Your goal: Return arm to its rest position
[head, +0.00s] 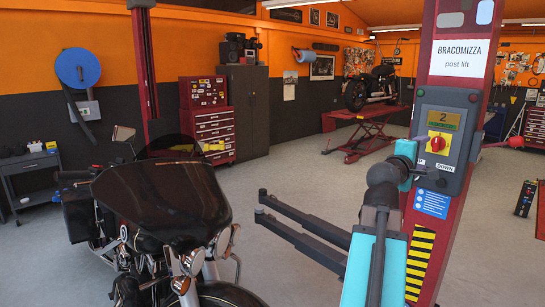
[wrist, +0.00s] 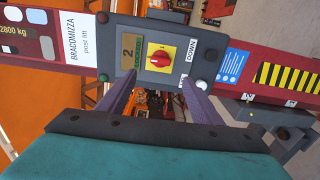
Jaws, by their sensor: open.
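My gripper (wrist: 157,86) is open and empty in the wrist view, with its two dark fingers pointing at the control panel (wrist: 128,45) of the post lift. The panel has a display reading 2 and a red knob (wrist: 159,58) on a yellow plate, just beyond the fingertips. The view is turned, so the red post runs across it. Whether the fingers touch the panel I cannot tell. In the head view my arm reaches up to the panel (head: 457,115), and the red knob (head: 438,144) shows clear of it. The fingers are hard to make out there.
The red lift post (head: 456,78) stands close before my arm. Dark lift arms (head: 300,235) stick out left of it at low height. A black motorcycle (head: 165,200) stands at front left. Another bike sits on a red lift table (head: 367,115) behind. Open floor lies between.

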